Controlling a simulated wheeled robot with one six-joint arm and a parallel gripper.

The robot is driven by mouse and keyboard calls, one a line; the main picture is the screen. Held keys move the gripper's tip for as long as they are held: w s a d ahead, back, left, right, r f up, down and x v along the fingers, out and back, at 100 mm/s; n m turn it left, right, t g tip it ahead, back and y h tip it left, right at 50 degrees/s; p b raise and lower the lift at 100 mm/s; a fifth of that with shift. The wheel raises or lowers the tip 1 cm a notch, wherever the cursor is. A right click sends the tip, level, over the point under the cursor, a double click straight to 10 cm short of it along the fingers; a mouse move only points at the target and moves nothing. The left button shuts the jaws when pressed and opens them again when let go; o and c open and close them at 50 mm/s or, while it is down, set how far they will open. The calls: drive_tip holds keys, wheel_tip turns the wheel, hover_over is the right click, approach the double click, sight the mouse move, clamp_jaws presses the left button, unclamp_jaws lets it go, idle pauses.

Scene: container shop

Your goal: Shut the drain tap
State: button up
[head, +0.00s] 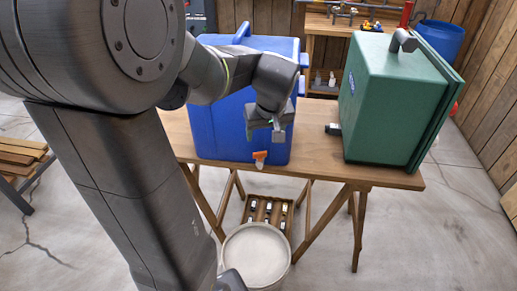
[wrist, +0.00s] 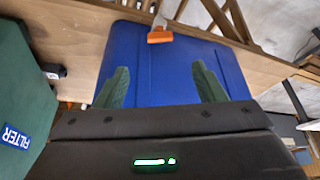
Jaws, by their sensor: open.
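The drain tap has an orange handle (head: 260,155) and sits low on the front of the blue container (head: 220,135), at the table's front edge. In the wrist view the orange handle (wrist: 160,37) lies crosswise near the top, with a pale spout beside it. My gripper (head: 266,132) is in front of the blue container, above the tap and apart from it. In the wrist view my gripper (wrist: 160,80) has its two green fingers spread wide with nothing between them. I cannot make out any stream from the spout.
A green container (head: 385,105) labelled FILTER stands on the right of the wooden table (head: 318,150). A white bucket (head: 233,262) stands on the floor below the tap. Behind it is a wooden crate (head: 246,208) with several small items.

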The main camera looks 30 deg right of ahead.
sight(260, 152)
drive_tip(key=x, duration=1.1)
drive_tip(key=shift+w+d+f, duration=0.1)
drive_tip(key=shift+f, duration=0.3)
drive_tip(key=c, duration=1)
drive_tip(key=shift+m+g+h+p, duration=0.35)
drive_tip(key=shift+m+h, duration=0.35)
drive_tip(key=shift+m, duration=1.4)
drive_tip(key=o, duration=1)
drive_tip(key=shift+r, duration=0.15)
